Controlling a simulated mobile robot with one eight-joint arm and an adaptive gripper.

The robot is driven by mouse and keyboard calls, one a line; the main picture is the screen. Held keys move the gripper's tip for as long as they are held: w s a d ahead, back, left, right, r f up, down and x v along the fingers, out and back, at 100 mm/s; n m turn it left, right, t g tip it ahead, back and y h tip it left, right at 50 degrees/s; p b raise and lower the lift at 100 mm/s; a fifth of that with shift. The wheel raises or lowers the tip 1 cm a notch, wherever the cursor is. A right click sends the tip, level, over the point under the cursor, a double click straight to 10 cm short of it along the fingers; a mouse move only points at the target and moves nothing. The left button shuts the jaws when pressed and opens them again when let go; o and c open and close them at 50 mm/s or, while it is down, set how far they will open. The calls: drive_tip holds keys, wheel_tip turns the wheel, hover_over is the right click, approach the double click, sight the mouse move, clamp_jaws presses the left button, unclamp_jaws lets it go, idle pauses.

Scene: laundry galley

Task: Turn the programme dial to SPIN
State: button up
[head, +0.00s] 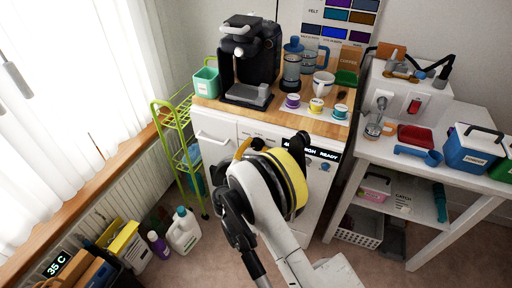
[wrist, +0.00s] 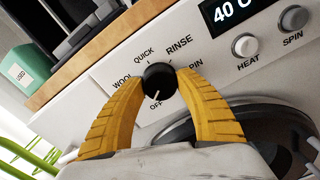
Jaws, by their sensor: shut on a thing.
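The programme dial (wrist: 159,79) is a round black knob on the white washing machine's (wrist: 95,97) front panel. Labels around it read WOOL, QUICK, RINSE, SPIN and OFF. Its white pointer mark faces down toward OFF. In the head view my gripper (head: 246,147) is at the machine's front, largely hidden by my arm.
The panel also has a lit display (wrist: 237,12), a HEAT knob (wrist: 245,46) and a second SPIN knob (wrist: 293,18). A coffee machine (head: 250,58), jars and cups stand on the wooden top. A green rack (head: 175,135) stands to the left.

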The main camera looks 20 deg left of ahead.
drive_tip(key=m, duration=0.5)
drive_tip(key=shift+m, duration=0.3)
drive_tip(key=m, duration=1.1)
drive_tip(key=shift+m, duration=0.4)
drive_tip(key=m, duration=2.1)
drive_tip(key=shift+m, duration=0.4)
drive_tip(key=m, duration=0.5)
drive_tip(key=shift+m, duration=0.4)
